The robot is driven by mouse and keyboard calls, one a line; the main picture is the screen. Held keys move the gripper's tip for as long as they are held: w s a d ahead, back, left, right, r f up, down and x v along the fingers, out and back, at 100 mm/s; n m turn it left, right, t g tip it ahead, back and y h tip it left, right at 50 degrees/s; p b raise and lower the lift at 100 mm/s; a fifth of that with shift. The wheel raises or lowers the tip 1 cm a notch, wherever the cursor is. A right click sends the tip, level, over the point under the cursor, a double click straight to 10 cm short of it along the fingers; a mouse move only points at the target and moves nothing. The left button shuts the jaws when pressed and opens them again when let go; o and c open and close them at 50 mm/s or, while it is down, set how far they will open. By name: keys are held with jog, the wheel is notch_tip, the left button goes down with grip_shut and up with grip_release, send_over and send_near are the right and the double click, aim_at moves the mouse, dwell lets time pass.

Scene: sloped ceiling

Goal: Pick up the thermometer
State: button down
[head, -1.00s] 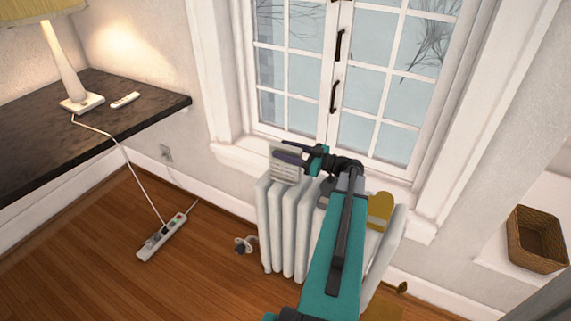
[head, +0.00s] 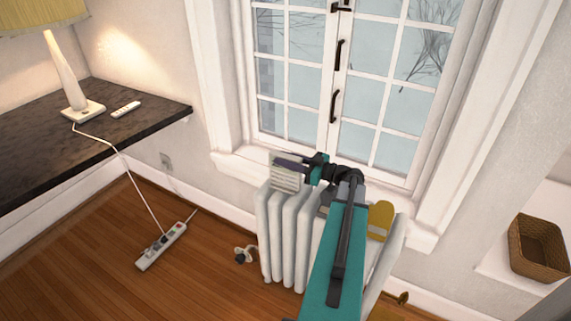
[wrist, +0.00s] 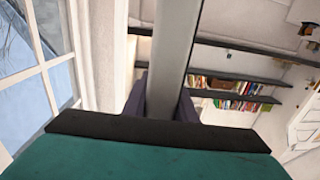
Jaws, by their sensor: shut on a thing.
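The thermometer looks like a pale, flat, roughly rectangular panel (head: 287,180) with lines on its face in the head view. It is just above the left top of the white radiator; I cannot tell whether they touch. My gripper (head: 291,163) reaches in from the right and is shut on it, dark fingers across its upper part. In the wrist view the thermometer shows as a grey strip (wrist: 172,45) rising between the two dark purple fingers (wrist: 162,97). Its face is hidden there.
The white radiator (head: 275,230) stands under the window sill, with a mustard-coloured thing (head: 381,217) at its right. A dark desk (head: 60,140) holds a lamp (head: 66,75) and a remote (head: 126,109). A power strip (head: 161,245) lies on the floor. A wicker basket (head: 541,247) is at right.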

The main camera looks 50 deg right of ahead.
aim_at(286, 155)
jog(key=shift+r, duration=0.7)
jog(key=shift+r+b, duration=0.45)
jog(key=shift+r, duration=0.4)
jog(key=s+a+r+b, duration=0.1)
jog(key=s+a+b, duration=0.1)
jog(key=s, duration=1.3)
jog(key=shift+s+a+r, duration=0.3)
jog(key=shift+a+r, duration=0.05)
jog(key=shift+a, duration=0.25)
